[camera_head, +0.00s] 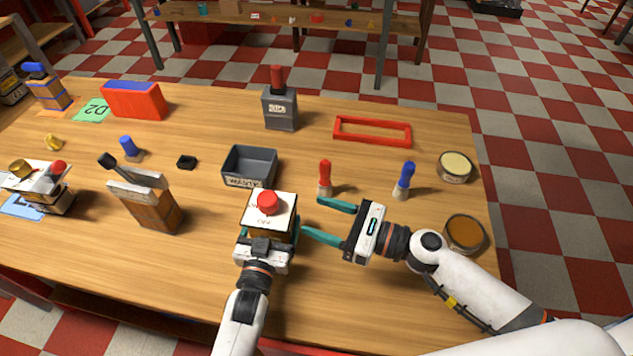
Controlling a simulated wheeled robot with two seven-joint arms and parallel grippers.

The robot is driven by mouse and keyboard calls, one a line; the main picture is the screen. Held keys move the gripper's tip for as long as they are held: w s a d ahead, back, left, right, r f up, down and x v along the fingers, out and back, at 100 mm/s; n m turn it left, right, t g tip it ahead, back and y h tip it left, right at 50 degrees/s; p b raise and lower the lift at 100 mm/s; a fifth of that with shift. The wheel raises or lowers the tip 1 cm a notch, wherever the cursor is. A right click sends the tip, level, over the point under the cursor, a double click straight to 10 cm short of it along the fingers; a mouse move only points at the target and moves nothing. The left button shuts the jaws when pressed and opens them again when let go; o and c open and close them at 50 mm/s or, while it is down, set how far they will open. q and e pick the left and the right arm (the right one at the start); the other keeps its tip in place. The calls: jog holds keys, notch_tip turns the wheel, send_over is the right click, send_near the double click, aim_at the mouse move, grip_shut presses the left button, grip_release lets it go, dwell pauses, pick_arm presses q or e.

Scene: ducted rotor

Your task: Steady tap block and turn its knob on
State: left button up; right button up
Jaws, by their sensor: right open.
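The tap block (285,207) stands on the wooden table, with a white top marked with lettering and a round red knob (267,202) on it. My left gripper (267,228) is at the block's near side, with its teal fingers closed against the block's left and right sides. My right gripper (311,214) is open and empty to the right of the block. Its two teal fingers point left toward the block, and the knob is not between them. The lower part of the block is hidden behind my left gripper.
A grey bin (249,167) stands just behind the block. A red-handled tool (324,178) and a blue-handled one (404,180) stand behind my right gripper. Two round tins, one cream (455,166) and one amber (465,234), are near the right edge. A wooden lever block (147,205) stands left.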

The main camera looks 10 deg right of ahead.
pick_arm(q)
jog(key=shift+r, duration=0.1)
jog(key=o, duration=1)
